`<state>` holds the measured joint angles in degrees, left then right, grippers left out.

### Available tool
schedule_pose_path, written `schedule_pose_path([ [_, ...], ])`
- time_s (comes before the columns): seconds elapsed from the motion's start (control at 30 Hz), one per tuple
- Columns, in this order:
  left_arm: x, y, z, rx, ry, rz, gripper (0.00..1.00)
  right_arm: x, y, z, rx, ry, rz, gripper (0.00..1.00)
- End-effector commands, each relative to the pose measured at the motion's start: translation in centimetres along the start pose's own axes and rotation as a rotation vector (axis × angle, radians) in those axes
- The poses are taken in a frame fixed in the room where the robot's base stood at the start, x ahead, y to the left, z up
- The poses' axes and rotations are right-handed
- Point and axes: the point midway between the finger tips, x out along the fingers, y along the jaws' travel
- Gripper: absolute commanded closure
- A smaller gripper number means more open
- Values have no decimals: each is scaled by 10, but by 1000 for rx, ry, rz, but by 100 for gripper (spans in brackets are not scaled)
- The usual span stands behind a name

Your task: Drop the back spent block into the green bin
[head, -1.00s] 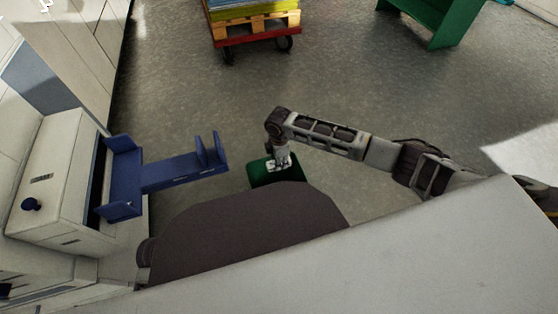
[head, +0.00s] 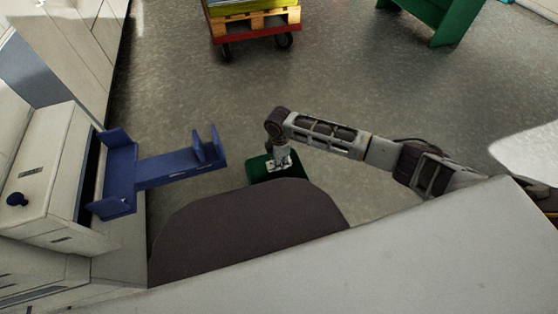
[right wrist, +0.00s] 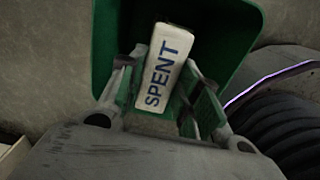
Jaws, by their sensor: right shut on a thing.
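The spent block (right wrist: 163,68) is pale with "SPENT" in blue letters and shows in the right wrist view. My right gripper (right wrist: 155,95) is shut on it, one finger on each side. The green bin (right wrist: 220,25) lies behind and below the block in that view. In the head view the green bin (head: 259,170) stands on the floor, partly hidden by my right gripper (head: 281,166), which points down over it. The block is too small to make out in the head view. My left gripper is not in view.
A blue bracket-like holder (head: 165,170) juts out from a white cabinet (head: 45,175) at the left. A red cart (head: 255,40) with a wooden pallet stands at the back. A green stand (head: 435,20) is at the back right. The floor between is clear.

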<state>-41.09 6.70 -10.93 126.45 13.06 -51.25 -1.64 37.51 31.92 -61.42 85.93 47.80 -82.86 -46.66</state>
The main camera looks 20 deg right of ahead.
Motion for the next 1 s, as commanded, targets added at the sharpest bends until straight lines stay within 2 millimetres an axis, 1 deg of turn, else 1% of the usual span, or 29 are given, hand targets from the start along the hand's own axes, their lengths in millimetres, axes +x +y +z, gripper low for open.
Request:
schedule_pose_path([
  [0.17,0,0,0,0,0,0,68,0,0,0,0,0,0,83],
  [0.2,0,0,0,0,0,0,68,0,0,0,0,0,0,66],
  [0.4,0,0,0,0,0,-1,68,0,0,0,0,0,0,42],
  [0.77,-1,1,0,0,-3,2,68,-1,0,0,0,0,0,42],
  [0.87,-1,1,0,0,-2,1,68,-4,0,0,0,0,1,42],
  [1.0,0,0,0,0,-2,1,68,-14,1,0,0,1,2,42],
])
